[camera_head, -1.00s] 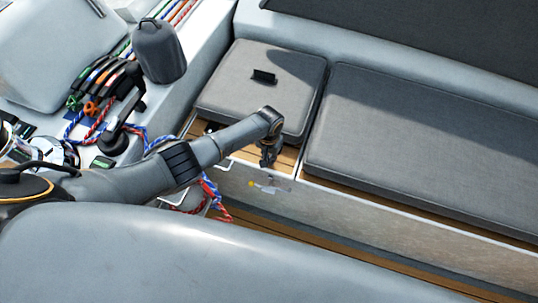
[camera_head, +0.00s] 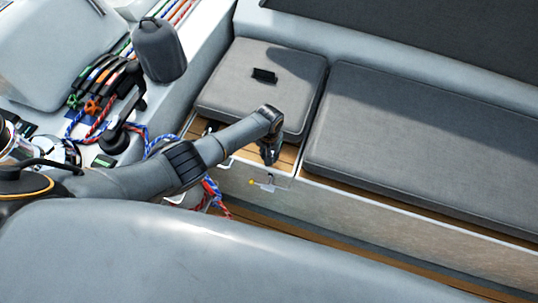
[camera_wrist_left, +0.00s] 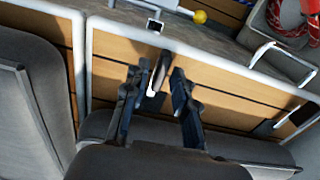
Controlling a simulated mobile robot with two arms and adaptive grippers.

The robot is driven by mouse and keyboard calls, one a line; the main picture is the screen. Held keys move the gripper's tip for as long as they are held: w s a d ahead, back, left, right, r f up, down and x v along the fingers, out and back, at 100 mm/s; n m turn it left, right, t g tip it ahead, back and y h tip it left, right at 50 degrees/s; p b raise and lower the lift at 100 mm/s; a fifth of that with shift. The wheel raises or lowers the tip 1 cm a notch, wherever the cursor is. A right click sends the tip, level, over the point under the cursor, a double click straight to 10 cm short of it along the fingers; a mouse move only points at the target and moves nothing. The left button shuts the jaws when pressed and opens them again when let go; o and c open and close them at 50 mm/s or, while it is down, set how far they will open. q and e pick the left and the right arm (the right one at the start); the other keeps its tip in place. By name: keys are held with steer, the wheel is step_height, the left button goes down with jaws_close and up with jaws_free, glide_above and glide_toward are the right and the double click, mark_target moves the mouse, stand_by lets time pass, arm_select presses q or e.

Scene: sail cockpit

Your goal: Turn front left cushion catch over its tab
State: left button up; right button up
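The front cushion (camera_head: 265,90) lies on the wooden slatted bench top (camera_head: 286,160), with a dark strap on it. My left gripper (camera_head: 269,158) points down over the bare slats at the cushion's front edge. In the left wrist view, the left gripper (camera_wrist_left: 160,71) is open, with a finger on each side of a slim dark catch with a pale end (camera_wrist_left: 157,73). I cannot tell whether the fingers touch it. A small dark and white fitting (camera_wrist_left: 155,26) sits at the bench edge beyond it. Another dark catch (camera_wrist_left: 270,127) is farther right. My right gripper is out of view.
A longer cushion (camera_head: 425,155) lies to the right. A yellow-knobbed latch (camera_head: 252,182) is on the bench front below my gripper. Coloured ropes (camera_head: 212,192) hang left of it. A winch bag (camera_head: 159,50) stands behind my arm. A large grey surface (camera_head: 150,255) fills the foreground.

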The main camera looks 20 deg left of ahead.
arm_select(q)
steer(key=shift+s, duration=0.1)
step_height(320, 180, up, 12)
stand_by(0.8)
stand_by(0.4)
